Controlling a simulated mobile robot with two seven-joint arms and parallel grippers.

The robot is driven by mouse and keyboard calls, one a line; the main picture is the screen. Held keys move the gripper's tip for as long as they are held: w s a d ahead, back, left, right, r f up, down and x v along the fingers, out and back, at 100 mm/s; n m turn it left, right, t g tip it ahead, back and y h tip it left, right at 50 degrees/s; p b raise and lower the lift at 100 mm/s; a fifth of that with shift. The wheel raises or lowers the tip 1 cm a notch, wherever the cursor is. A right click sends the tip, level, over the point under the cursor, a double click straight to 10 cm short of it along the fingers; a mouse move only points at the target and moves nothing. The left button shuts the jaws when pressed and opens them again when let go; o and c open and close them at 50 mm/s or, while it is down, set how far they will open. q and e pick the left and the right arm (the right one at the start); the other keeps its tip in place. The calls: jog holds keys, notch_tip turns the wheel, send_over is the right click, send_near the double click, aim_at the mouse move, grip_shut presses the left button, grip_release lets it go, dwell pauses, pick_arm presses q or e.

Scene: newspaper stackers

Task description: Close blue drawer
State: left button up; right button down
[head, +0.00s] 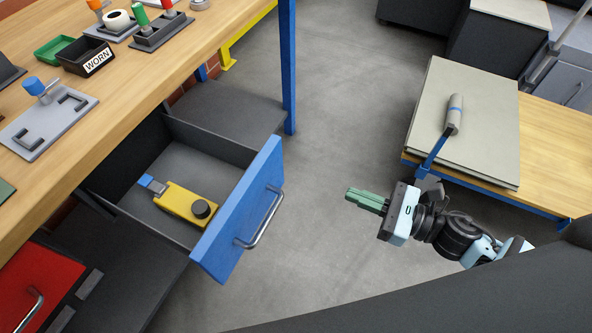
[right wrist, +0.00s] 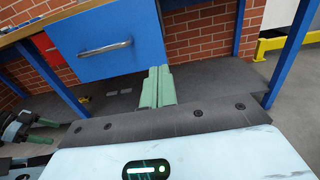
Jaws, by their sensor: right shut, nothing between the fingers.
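The blue drawer (head: 228,222) is pulled out from under the wooden workbench in the head view. Its metal handle (head: 262,218) is on the front face. A yellow tool with a black knob and blue end (head: 187,203) lies inside. My right gripper (head: 366,201), with green fingers, is shut and empty, to the right of the drawer front and clear of it. In the right wrist view the blue front (right wrist: 132,38) is beyond the shut fingers. Green fingers that look like my left gripper (right wrist: 42,131) show at that view's left edge; their opening is unclear.
The bench top (head: 130,88) carries a black tray marked WORN (head: 88,56), a green tray (head: 54,50) and fixtures. A red drawer (head: 35,285) is at lower left. A blue bench leg (head: 288,70) stands behind the blue drawer. A low table (head: 550,135) bears grey boards at right. Open floor lies between.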

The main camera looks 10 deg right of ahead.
jog(key=p, duration=0.2)
send_near(282, 167)
jog(key=x, duration=0.5)
jog(key=shift+w, duration=0.15)
jog(key=shift+x, duration=0.85)
